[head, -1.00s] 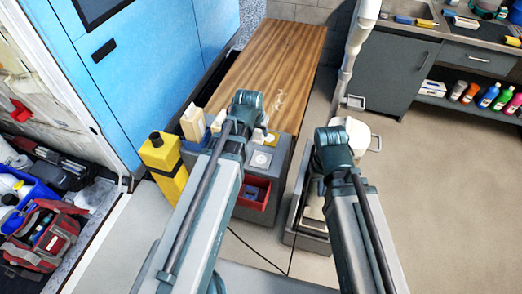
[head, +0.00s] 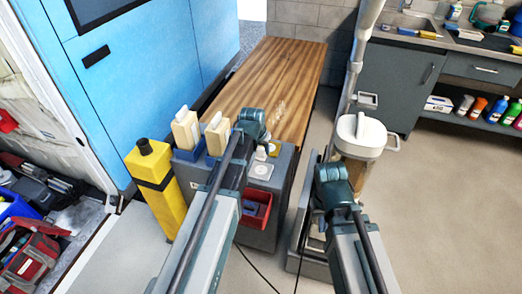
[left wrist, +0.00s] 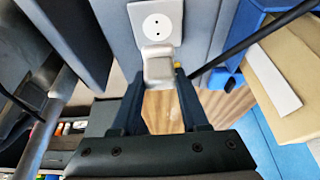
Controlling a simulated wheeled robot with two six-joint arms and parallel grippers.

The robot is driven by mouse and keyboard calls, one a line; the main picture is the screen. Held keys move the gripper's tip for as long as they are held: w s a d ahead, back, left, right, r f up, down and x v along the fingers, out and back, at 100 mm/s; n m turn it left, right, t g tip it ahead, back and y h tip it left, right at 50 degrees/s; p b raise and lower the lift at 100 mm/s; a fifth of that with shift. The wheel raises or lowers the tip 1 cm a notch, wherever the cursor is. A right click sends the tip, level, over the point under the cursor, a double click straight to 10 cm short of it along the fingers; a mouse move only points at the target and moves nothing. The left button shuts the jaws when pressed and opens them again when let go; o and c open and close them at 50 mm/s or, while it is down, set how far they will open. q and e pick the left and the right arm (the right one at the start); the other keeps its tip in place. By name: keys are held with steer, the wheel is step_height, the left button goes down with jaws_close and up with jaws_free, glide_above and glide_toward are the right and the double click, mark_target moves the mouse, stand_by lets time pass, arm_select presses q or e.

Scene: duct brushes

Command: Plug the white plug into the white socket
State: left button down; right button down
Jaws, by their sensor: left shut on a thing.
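The white socket (left wrist: 158,27) is a square plate with a round two-hole face, at the top of the left wrist view. My left gripper (left wrist: 160,82) is shut on the white plug (left wrist: 158,66), just below the socket in the left wrist view. The plug looks apart from the socket's holes; whether it touches the plate edge I cannot tell.
A red tray (head: 257,208) is on the cabinet front. Cream blocks (head: 187,130) stand in blue holders at left, beside a yellow post (head: 155,185). A wooden bench top (head: 275,85) lies behind. A white-lidded container (head: 361,136) stands right. A dark cable (left wrist: 245,43) crosses the wrist view.

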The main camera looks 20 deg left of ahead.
mark_target(260, 157)
arm_select(q)
steer(key=shift+f, duration=0.1)
step_height(260, 157, down, 6)
steer(key=b, duration=0.5)
steer(key=shift+b, duration=0.4)
steer(key=shift+f+b, duration=0.4)
steer(key=shift+b, duration=0.2)
stand_by(1.4)
steer(key=shift+c, duration=1.7)
jaws_free()
steer(key=shift+r, duration=0.15)
steer(key=p+v, duration=1.2)
steer(key=v, duration=0.1)
steer(key=shift+s+r+p, duration=0.2)
steer(key=shift+p, duration=0.2)
